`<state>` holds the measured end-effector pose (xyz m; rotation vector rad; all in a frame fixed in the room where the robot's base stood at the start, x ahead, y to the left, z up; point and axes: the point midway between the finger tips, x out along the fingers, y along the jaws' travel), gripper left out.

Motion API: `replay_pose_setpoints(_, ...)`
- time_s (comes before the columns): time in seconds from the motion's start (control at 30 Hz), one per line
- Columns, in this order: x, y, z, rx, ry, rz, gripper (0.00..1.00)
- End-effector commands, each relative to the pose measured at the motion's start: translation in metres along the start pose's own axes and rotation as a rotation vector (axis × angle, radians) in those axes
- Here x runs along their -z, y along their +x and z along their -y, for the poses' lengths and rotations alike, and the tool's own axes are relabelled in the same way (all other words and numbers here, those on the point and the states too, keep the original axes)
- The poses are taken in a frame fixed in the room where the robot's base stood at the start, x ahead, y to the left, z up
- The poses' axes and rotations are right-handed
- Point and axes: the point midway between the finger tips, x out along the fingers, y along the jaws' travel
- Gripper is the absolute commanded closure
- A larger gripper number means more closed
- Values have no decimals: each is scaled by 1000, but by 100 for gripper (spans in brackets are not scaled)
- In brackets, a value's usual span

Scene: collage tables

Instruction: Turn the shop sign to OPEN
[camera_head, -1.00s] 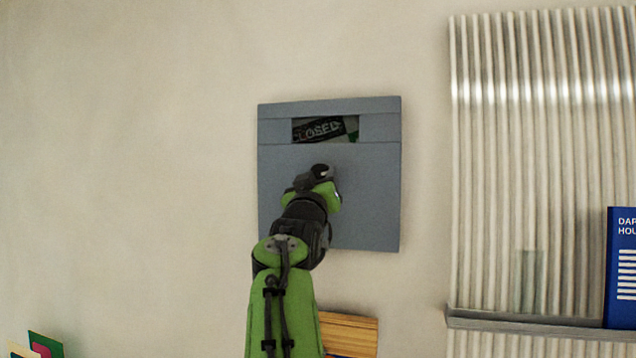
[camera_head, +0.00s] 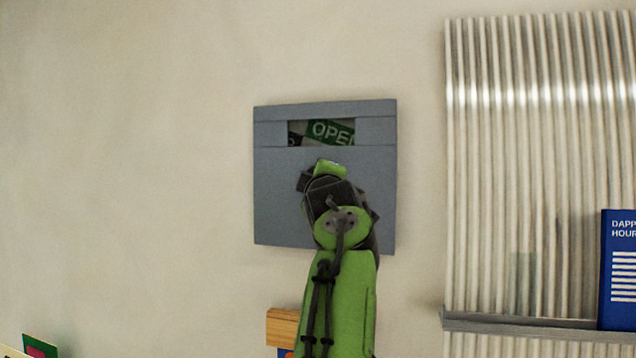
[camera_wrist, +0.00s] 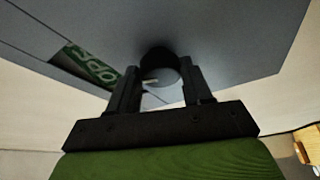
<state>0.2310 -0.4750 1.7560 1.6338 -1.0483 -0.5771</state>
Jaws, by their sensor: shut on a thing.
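The shop sign is a grey square panel (camera_head: 275,205) on the wall, with a window near its top. In the window, a green label reading "OPEN" (camera_head: 330,131) shows tilted, its last letter cut by the right edge; a dark strip is at its left. The wrist view shows the label (camera_wrist: 92,64) at the left too. A round black knob (camera_wrist: 158,62) stands out from the panel between the fingers of my gripper (camera_wrist: 158,80), which is shut on it. In the head view my arm hides the knob.
A ribbed panel (camera_head: 530,170) with a ledge (camera_head: 530,325) stands at the right, holding a blue book (camera_head: 618,270). A wooden block (camera_head: 283,327) shows below the sign. A green card (camera_head: 38,345) is at the lower left. The wall around the sign is bare.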

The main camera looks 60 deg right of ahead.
Motion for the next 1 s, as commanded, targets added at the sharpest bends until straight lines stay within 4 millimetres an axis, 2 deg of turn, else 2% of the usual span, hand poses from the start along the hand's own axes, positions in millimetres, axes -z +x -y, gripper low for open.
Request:
replay_pose_setpoints(0.4,0,1,-2,77,-182,-1,81)
replay_pose_setpoints(1.0,0,1,-1,96,-222,0,81)
